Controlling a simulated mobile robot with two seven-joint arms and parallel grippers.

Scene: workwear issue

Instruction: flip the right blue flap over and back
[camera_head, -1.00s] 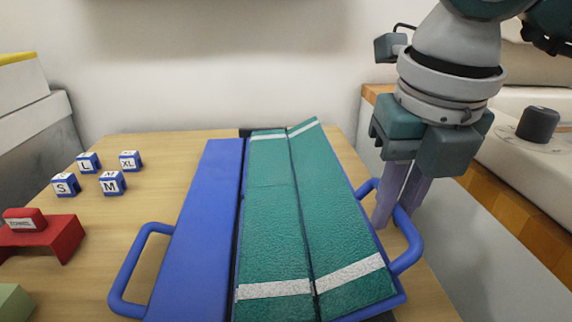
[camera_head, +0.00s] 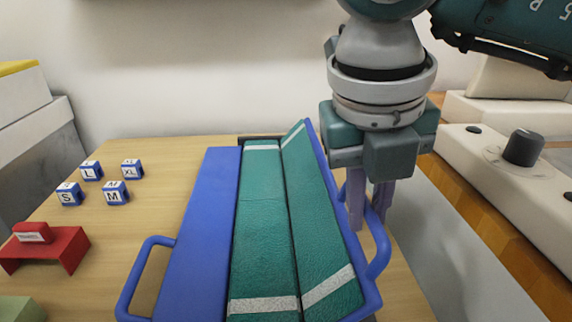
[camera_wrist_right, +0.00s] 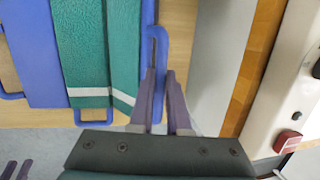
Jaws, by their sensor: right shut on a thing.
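The right blue flap (camera_head: 357,283) is tilted up along its outer side, with a green towel strip with white bands (camera_head: 323,225) lying on it. Its blue loop handle (camera_head: 381,247) is on the right. My right gripper (camera_head: 367,225) is shut on that handle; the right wrist view shows its two fingers (camera_wrist_right: 162,100) around the handle bar. The middle of the board holds another green strip (camera_head: 265,220). The left blue flap (camera_head: 201,230) lies flat and bare, with its own loop handle (camera_head: 140,275). My left gripper is not visible in the head view.
Several white-and-blue size blocks (camera_head: 117,193) stand at the left of the wooden table (camera_head: 120,240). A red stand (camera_head: 60,249) with a labelled red top and a green block (camera_head: 20,306) are at the left edge. A pale unit with a dark knob (camera_head: 523,148) is at the right.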

